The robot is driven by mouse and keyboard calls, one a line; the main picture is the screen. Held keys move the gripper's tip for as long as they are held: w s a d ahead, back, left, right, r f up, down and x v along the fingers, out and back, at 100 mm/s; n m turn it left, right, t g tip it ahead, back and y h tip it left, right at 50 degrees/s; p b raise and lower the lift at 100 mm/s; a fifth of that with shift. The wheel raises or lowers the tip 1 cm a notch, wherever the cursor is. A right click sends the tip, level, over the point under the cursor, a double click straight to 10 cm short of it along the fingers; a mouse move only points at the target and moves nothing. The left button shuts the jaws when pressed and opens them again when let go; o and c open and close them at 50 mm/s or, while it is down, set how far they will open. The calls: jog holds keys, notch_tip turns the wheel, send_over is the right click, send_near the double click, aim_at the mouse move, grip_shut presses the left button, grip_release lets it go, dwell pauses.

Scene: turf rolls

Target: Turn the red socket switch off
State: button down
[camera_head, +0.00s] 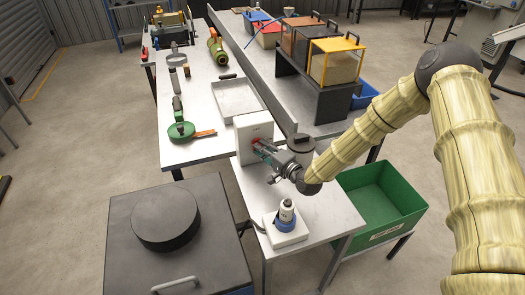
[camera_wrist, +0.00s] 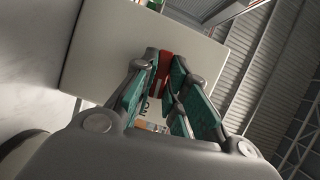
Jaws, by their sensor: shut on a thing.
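The red socket switch (camera_wrist: 165,68) sits on the face of a white box, which shows in the wrist view (camera_wrist: 95,55) and stands on the table in the head view (camera_head: 243,127). My gripper (camera_wrist: 166,75) is at the box's face, its teal-padded fingers on either side of the red switch and shut on it. In the head view my gripper (camera_head: 262,147) reaches the box from the right. The fingers hide part of the switch, and its on or off position cannot be told.
A white base with a blue and grey plug-like piece (camera_head: 286,220) stands on the near table. A grey lidded canister (camera_head: 300,146) is close behind my wrist. A green bin (camera_head: 378,200) is at right. A black case (camera_head: 180,255) is at front left.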

jog(key=shift+s+a+r+n+g+h+b, duration=0.15)
jog(key=shift+n+h+b, duration=1)
jog(key=shift+n+b, duration=0.7)
jog(key=shift+w+a+r+n+g+h+b, duration=0.1)
jog(key=shift+n+h+b, duration=1.15)
jog(key=shift+n, duration=0.95)
jog(key=shift+s+a+r+n+g+h+b, duration=0.15)
jog(key=shift+n+h+b, duration=0.95)
jog(key=shift+n+b, duration=0.75)
jog(key=shift+f+n, duration=0.1)
jog(key=shift+n, duration=0.3)
jog(key=c, duration=1.4)
grip_release()
jog(key=shift+c, duration=0.2)
jog(key=v, duration=1.2)
jog(key=shift+a, duration=0.15)
